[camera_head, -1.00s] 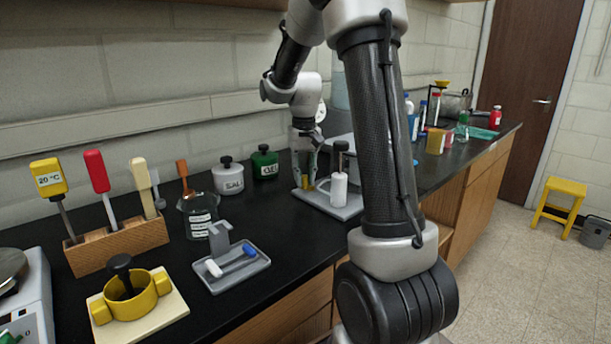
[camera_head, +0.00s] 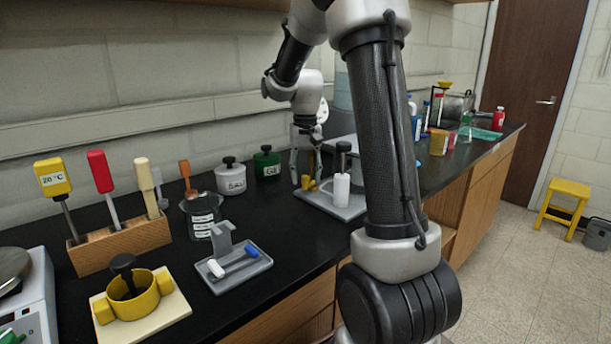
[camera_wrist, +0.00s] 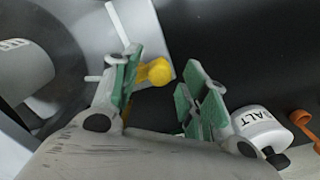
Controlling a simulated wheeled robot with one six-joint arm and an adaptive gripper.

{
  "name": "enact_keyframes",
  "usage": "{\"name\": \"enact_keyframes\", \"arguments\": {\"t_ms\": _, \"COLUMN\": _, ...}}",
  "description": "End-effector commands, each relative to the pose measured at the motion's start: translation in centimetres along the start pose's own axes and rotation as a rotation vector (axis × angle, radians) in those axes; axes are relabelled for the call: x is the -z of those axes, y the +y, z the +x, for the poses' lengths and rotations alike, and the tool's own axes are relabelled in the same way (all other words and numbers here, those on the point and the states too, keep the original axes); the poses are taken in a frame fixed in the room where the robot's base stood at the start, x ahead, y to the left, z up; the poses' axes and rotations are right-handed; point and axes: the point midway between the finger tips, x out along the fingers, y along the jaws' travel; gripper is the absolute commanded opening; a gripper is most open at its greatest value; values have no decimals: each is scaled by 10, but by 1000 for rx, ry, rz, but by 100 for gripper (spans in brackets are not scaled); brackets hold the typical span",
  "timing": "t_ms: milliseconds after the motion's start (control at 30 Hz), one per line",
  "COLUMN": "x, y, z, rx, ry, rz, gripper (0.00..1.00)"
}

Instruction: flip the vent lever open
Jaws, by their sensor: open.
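A grey base plate (camera_head: 345,207) on the black bench carries a white upright cylinder (camera_head: 341,188), a black-topped post and a small yellow part (camera_head: 307,183). The yellow part looks like the vent lever; its round yellow end (camera_wrist: 158,72) shows in the wrist view. My gripper (camera_head: 305,178) is low at the left end of the plate, close to the yellow part. In the wrist view my gripper (camera_wrist: 165,78) is open, with green pads either side of the yellow end, nearer the left pad. Contact cannot be told. My arm hides part of the plate's right side.
A white SALT jar (camera_head: 231,180) stands left of the gripper and shows close to the right finger in the wrist view (camera_wrist: 262,128). A green jar (camera_head: 266,163) is behind. A beaker (camera_head: 202,215) and a grey tray (camera_head: 233,268) are farther left.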

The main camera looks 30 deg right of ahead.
Motion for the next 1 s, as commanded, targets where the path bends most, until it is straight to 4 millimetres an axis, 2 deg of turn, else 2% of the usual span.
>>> {"name": "enact_keyframes", "arguments": {"t_ms": 300, "x": 1, "y": 0, "z": -67, "rx": 2, "ry": 5, "rz": 0, "gripper": 44}}
{"name": "enact_keyframes", "arguments": {"t_ms": 500, "x": 1, "y": 0, "z": -101, "rx": 1, "ry": 3, "rz": 0, "gripper": 44}}
{"name": "enact_keyframes", "arguments": {"t_ms": 700, "x": 0, "y": 0, "z": -113, "rx": 0, "ry": 1, "rz": 0, "gripper": 44}}
{"name": "enact_keyframes", "arguments": {"t_ms": 1000, "x": 0, "y": 0, "z": -113, "rx": 0, "ry": 0, "rz": 0, "gripper": 44}}
